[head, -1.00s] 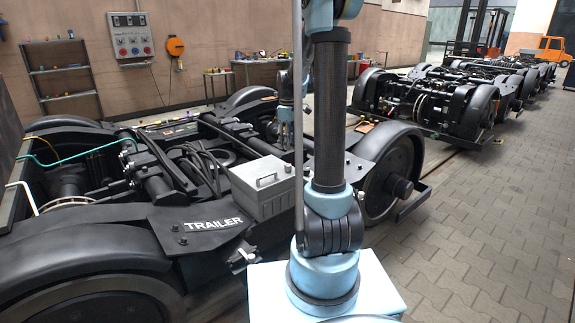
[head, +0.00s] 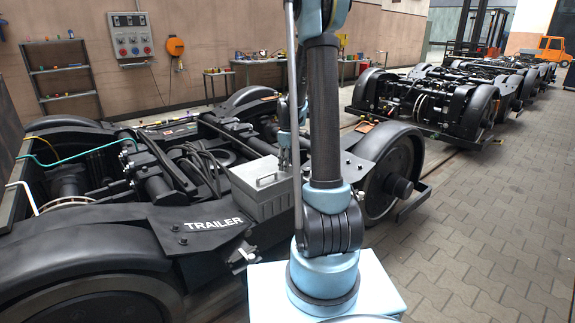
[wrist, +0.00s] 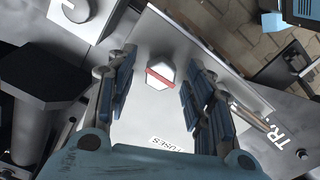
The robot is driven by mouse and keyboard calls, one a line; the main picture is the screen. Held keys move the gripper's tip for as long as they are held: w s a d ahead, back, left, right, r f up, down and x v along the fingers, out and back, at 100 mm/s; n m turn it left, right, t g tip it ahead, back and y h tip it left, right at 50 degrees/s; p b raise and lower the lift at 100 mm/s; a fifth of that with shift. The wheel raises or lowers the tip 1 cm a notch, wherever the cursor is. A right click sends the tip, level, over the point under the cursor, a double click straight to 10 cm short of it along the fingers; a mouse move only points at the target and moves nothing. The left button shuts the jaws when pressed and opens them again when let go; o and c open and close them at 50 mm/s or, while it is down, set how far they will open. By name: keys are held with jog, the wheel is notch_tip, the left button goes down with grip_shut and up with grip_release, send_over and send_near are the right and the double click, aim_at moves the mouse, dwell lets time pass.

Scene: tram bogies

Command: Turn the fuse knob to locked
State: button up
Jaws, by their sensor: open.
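The fuse knob (wrist: 153,78) is a pale hexagonal knob with a red bar across it, in the wrist view. The red bar lies slanted, running down to the right. The knob sits on a light grey face with a "FUSES" label (wrist: 172,143) near it. This appears to be the top of the grey fuse box (head: 258,198) on the trailer bogie. My gripper (wrist: 158,88) is open, one finger on each side of the knob, with gaps showing. In the head view my gripper (head: 285,158) is over the box's back right part; the knob is hidden there.
The black bogie frame marked "TRAILER" (head: 213,224) surrounds the box, with a wheel (head: 388,180) to the right. Hoses and cables lie behind and left of the box. Paved floor (head: 480,220) at the right is clear.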

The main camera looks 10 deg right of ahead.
jog(key=c, duration=1.1)
jog(key=shift+o, duration=0.2)
jog(key=shift+m, duration=0.3)
jog(key=m, duration=0.8)
jog(key=shift+m, duration=0.4)
jog(key=m, duration=0.4)
jog(key=shift+m, duration=2.3)
